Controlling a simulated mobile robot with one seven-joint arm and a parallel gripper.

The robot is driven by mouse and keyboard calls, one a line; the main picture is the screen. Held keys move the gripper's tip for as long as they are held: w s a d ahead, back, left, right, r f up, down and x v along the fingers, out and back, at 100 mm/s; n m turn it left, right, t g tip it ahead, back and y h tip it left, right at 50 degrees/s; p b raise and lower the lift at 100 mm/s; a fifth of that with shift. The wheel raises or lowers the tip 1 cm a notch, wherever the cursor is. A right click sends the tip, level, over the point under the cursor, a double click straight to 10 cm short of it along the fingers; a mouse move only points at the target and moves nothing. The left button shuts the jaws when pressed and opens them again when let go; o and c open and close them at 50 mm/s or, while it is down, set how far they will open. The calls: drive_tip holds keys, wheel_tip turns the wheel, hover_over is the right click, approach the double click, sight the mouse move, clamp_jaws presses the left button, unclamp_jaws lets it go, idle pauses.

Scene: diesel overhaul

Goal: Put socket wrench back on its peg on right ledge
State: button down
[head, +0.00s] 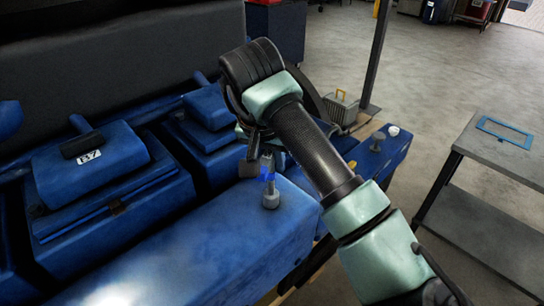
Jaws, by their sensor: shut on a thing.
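My gripper (257,160) hangs below the dark wrist, over the near part of the blue right ledge (215,240). It is shut on the socket wrench (269,180), a slim grey upright tool with a wider round grey lower end. The lower end shows just over the ledge top; I cannot tell if it touches it. A small blue piece shows beside the shaft at the fingers. The wrist and fingers hide the upper part of the wrench. Farther along the ledge stands a short grey peg-like piece (377,140); I cannot tell whether it is the wrench's peg.
A blue engine cover marked B7 (90,160) lies left of the ledge. A white round piece (393,130) sits at the ledge's far end. A grey table (490,150) with a blue frame (505,131) stands at right. A dark post (378,50) rises behind. Floor between is open.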

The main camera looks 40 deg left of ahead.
drive_tip(key=shift+c, duration=0.4)
unclamp_jaws()
drive_tip(key=shift+f, duration=0.2)
drive_tip(key=shift+r+p, duration=2.6)
drive_tip(key=shift+r, duration=1.95)
